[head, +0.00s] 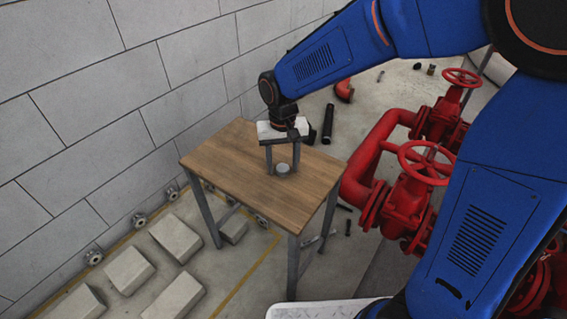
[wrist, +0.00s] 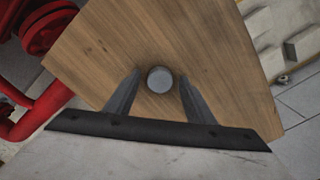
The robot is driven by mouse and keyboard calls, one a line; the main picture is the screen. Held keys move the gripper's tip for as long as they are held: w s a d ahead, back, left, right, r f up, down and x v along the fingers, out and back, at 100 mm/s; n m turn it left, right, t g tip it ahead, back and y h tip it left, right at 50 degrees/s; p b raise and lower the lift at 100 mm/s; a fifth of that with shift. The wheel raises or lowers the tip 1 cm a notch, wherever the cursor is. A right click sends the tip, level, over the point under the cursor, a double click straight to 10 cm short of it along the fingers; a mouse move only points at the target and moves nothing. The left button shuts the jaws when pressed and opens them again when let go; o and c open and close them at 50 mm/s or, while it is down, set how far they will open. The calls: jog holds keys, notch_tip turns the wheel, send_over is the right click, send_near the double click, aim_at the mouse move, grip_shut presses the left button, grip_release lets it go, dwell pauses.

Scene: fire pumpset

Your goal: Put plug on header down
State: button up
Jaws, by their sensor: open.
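A small grey round plug (head: 283,169) stands on the wooden table (head: 225,165). In the wrist view the plug (wrist: 160,79) shows from above as a grey disc on the tabletop. My gripper (head: 282,172) points down over the table with its fingers apart. In the wrist view the two fingers of my gripper (wrist: 159,82) lie left and right of the plug, with a gap on each side. The gripper is open and holds nothing. I cannot tell which part in view is the header.
Red pipes and valves with handwheels (head: 425,165) stand right of the table. A grey block wall (head: 80,110) is behind and left. Several concrete blocks (head: 175,238) lie on the floor at the left. Dark pipe pieces (head: 327,124) lie behind the table.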

aim_at(285, 168)
notch_tip(285, 168, up, 12)
jog(key=shift+r, duration=0.15)
dwell(0.3)
jog(key=s+d+r+t, duration=0.15)
jog(key=s+d, duration=0.25)
jog(key=d, duration=0.4)
jog(key=s+d+r+t, duration=0.15)
jog(key=s+d, duration=0.25)
jog(key=d, duration=0.4)
jog(key=s+d+f+m+t, duration=0.1)
jog(key=s+d+f, duration=0.2)
jog(key=s+d, duration=0.8)
jog(key=shift+s+t, duration=0.4)
jog(key=shift+s, duration=0.45)
jog(key=shift+d, duration=0.15)
jog(key=shift+o, duration=0.5)
